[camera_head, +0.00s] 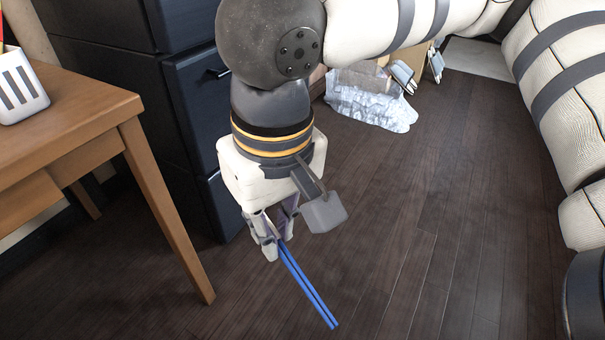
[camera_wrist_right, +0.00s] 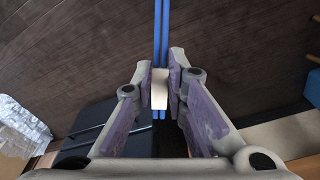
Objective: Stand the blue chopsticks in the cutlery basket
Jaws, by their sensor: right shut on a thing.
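The blue chopsticks (camera_head: 307,285) are held side by side in my right gripper (camera_head: 273,245) and slant down to the right over the floor. The right gripper is shut on them near their upper end. In the right wrist view the chopsticks (camera_wrist_right: 161,35) run up from between the two fingertips (camera_wrist_right: 160,88), where a pale block covers part of them. The white slotted cutlery basket (camera_head: 20,90) stands on the wooden table at the left edge, partly cut off, with something red and yellow sticking up in it. The gripper is to the right of the basket, well apart from it. My left gripper is not seen.
The wooden table (camera_head: 75,140) has its corner and leg left of my right gripper. A dark drawer cabinet (camera_head: 190,110) stands behind. A crumpled silvery sheet (camera_head: 370,100) lies farther back. The dark plank floor (camera_head: 440,220) is clear on the right.

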